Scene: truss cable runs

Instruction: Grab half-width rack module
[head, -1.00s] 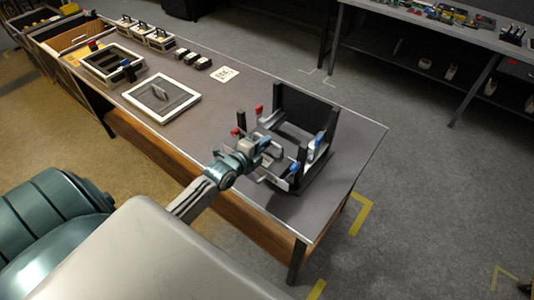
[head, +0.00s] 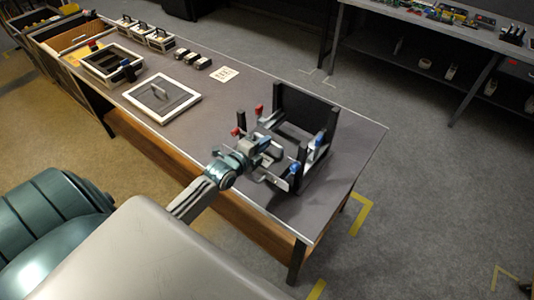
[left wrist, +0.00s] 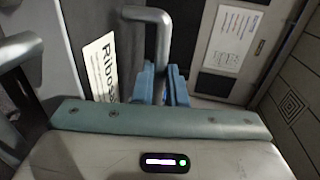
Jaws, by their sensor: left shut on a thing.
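My left gripper (head: 265,146) is at the near left side of a dark open rack frame (head: 306,103) on the table's right end. In the left wrist view its blue fingers (left wrist: 161,84) are shut on a grey bar handle (left wrist: 150,25), which I take to be the half-width rack module's. In the head view the module (head: 270,158) is a small dark shape at the gripper, partly hidden by it. I cannot tell if it touches the frame. My right gripper is not in view.
The frame's posts carry red clips (head: 259,110) and blue clips (head: 319,139). A white label (left wrist: 100,68) is close by in the wrist view.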

